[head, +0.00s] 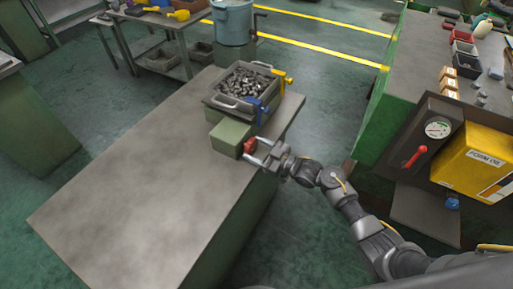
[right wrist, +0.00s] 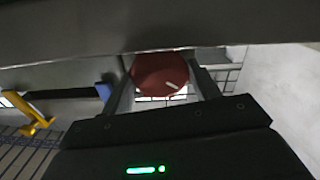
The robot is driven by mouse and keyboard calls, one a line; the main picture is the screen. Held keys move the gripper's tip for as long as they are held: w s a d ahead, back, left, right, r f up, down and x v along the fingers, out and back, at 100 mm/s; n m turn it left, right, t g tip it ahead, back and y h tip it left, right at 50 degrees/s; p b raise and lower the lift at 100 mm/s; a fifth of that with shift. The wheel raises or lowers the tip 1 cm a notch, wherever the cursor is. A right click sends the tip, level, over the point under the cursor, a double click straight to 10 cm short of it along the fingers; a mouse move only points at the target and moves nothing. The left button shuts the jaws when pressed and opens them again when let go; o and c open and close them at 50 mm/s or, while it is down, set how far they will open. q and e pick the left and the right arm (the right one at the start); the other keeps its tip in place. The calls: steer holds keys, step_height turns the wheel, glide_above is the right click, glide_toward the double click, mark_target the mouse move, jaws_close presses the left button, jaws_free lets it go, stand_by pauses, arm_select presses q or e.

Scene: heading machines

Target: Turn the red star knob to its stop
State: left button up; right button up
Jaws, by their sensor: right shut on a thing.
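The red star knob (head: 249,146) sits on the side of a small green block (head: 230,136) on the grey bench top. My right gripper (head: 256,150) reaches it from the right and is shut on the knob. My left gripper is not in view.
A tray of metal parts (head: 222,105) stands behind the block, with a blue clamp (head: 249,112) and a yellow clamp (head: 281,80). The grey bench (head: 130,190) is clear to the left.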

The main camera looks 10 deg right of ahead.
steer(key=shift+m+p, duration=0.4)
steer(key=shift+m, duration=0.9)
steer(key=o, duration=1)
steer(key=shift+s+d+f, duration=0.1)
steer(key=shift+s+d, duration=0.2)
steer(key=shift+d, duration=0.1)
steer(key=b+v, duration=0.2)
steer(key=v, duration=0.7)
steer(key=shift+s+d+r, duration=0.2)
steer(key=shift+s+d, duration=0.1)
